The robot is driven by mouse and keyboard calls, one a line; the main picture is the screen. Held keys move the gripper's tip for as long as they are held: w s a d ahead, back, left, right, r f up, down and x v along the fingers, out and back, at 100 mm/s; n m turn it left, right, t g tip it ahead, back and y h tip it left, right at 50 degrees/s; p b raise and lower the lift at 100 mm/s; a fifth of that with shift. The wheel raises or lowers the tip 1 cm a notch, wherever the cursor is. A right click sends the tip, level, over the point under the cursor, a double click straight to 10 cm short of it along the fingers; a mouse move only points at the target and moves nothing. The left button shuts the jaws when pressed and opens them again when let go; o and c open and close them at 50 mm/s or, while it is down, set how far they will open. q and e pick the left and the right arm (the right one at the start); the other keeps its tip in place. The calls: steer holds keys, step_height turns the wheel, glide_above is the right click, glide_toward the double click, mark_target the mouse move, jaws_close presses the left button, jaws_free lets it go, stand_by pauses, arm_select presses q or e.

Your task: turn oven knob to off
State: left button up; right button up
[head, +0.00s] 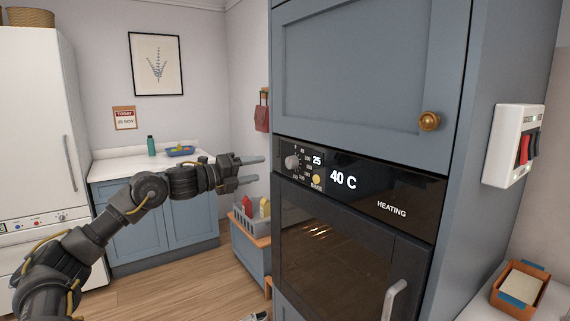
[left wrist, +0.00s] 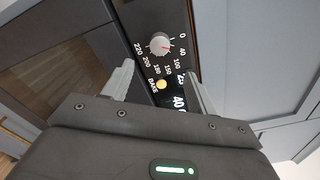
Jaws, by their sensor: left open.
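The oven knob (head: 291,161) is a round grey knob at the left end of the black oven panel. In the left wrist view the knob (left wrist: 160,43) has a dial printed from 0 to 220, and its red mark appears to point near 40. The display (head: 343,180) reads 40 C, with HEATING further right. My left gripper (head: 258,169) is open and empty, left of the knob and apart from it. In the left wrist view its fingers (left wrist: 158,70) lie either side of the panel below the knob.
A yellow BAKE button (head: 316,179) sits just below right of the knob. The oven door handle (head: 393,299) sticks out lower right. A blue cupboard with a brass knob (head: 429,121) is above. A basket (head: 250,222) stands below my left gripper.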

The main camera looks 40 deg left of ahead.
mark_target(289, 163)
arm_select(q)
steer(key=p+x, duration=0.6)
steer(key=x, duration=0.3)
steer(key=shift+w+d+r, duration=0.1)
steer(key=shift+w+d, duration=0.05)
steer(key=shift+w, duration=0.2)
steer(key=shift+w+d+p, duration=0.15)
steer(key=shift+w+p, duration=0.2)
steer(key=shift+w, duration=0.15)
steer(key=c, duration=0.8)
steer(key=shift+d, duration=0.2)
steer(key=shift+c, duration=1)
steer(key=shift+a, duration=0.2)
steer(key=shift+n+p, duration=0.7)
steer(key=shift+n, duration=2.2)
